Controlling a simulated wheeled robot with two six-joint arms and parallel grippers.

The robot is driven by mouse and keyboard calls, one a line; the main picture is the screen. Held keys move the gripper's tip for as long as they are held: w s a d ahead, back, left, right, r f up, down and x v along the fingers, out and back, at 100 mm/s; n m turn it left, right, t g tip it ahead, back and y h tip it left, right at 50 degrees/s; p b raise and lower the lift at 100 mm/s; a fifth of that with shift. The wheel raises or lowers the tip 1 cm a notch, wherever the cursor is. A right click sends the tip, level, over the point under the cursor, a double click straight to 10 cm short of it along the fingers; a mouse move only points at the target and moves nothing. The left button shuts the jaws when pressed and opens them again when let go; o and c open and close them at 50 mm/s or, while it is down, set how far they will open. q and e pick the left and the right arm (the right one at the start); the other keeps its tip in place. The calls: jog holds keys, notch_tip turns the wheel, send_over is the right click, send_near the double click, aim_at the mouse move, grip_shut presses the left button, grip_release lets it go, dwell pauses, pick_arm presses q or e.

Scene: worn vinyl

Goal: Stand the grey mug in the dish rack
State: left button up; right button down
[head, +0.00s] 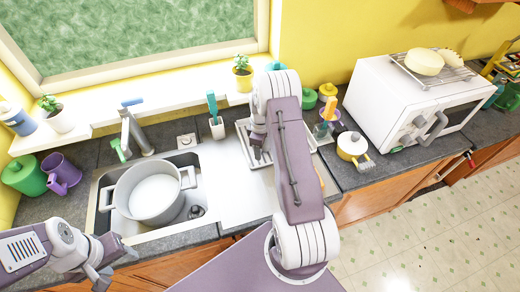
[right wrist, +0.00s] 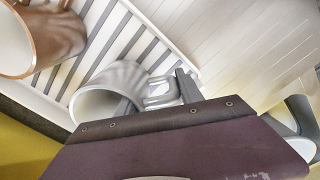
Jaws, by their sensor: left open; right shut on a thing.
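The grey mug (right wrist: 112,88) shows in the right wrist view, tilted, with its open mouth toward the lower left. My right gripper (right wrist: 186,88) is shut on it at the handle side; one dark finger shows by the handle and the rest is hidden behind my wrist. The white dish rack (right wrist: 128,38) with grey slats lies behind the mug; I cannot tell whether they touch. In the head view my right gripper (head: 258,152) is over the rack (head: 242,128), and my arm hides the mug. My left gripper (head: 116,268) is open and empty in front of the sink.
A brown mug (right wrist: 52,38) sits at the rack's left in the right wrist view. In the head view, a large pot (head: 150,192) is in the sink (head: 192,160). The steel drainboard (head: 228,185) is clear.

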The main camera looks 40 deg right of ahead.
jog(key=shift+f+b, duration=0.4)
jog(key=shift+f, duration=0.2)
dwell(0.4)
jog(key=c, duration=0.7)
grip_release()
jog(key=shift+r, duration=0.15)
jog(key=shift+r+p, duration=3.05)
jog(key=shift+r, duration=0.85)
